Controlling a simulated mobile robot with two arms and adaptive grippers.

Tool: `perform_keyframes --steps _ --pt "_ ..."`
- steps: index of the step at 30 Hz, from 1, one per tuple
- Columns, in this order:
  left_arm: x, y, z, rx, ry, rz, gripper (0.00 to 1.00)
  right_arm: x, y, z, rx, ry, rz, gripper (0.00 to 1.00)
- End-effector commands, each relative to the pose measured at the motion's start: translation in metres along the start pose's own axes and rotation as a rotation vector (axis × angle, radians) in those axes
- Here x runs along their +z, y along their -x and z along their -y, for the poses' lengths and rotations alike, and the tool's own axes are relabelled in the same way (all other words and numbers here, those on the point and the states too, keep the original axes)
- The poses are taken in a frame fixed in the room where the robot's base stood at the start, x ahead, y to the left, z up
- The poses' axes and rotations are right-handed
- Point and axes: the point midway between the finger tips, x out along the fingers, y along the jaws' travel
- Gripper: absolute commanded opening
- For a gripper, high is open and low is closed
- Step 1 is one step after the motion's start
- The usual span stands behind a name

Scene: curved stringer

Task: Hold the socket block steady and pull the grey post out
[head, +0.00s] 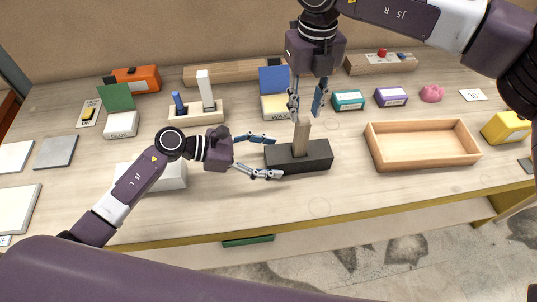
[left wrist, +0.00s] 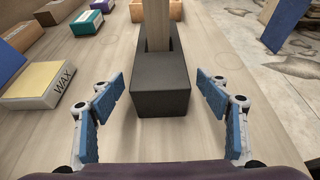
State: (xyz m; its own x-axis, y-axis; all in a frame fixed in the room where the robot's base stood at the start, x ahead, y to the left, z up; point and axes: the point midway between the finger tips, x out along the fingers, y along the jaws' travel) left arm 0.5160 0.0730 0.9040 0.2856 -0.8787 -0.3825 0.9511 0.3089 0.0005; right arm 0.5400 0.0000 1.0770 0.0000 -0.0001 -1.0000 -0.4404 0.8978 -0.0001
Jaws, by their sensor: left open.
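The dark socket block (head: 318,160) lies on the table, and a wood-toned, greyish-tan post (head: 301,138) stands upright in it. In the left wrist view the block (left wrist: 160,100) is straight ahead, with the post (left wrist: 157,25) rising from it. My left gripper (head: 278,157) is open at the block's left end. Its fingers (left wrist: 160,82) are on either side of that end, with gaps showing. My right gripper (head: 306,110) points down over the post from above. Its fingers look apart, around the post's upper part, which they partly hide; contact is unclear.
A wooden tray (head: 420,164) is right of the block. A wax box (head: 276,107), a teal box (head: 348,100) and a purple box (head: 391,97) stand behind. A pegged wooden block (head: 197,113) is back left. A white box (head: 172,178) lies under my left arm.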

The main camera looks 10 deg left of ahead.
Motion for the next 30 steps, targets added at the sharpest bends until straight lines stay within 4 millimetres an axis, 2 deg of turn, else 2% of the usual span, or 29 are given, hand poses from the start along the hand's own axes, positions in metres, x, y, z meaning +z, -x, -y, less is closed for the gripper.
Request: perform_keyframes --steps 9,15,26,30 --pt "0.001 -0.046 0.000 0.000 0.002 0.002 0.70 0.000 0.000 0.000 0.000 0.000 0.000 0.29" --pt "0.000 -0.068 0.000 0.000 0.002 0.000 0.70 0.000 0.000 0.000 0.000 0.000 0.000 0.29" --pt "-0.001 -0.074 0.000 0.001 0.001 -0.001 0.70 0.000 0.000 0.000 0.000 0.000 0.000 0.29" --pt "-0.001 -0.074 0.000 0.001 0.001 -0.001 0.56 0.000 0.000 0.000 0.000 0.000 0.000 0.29"
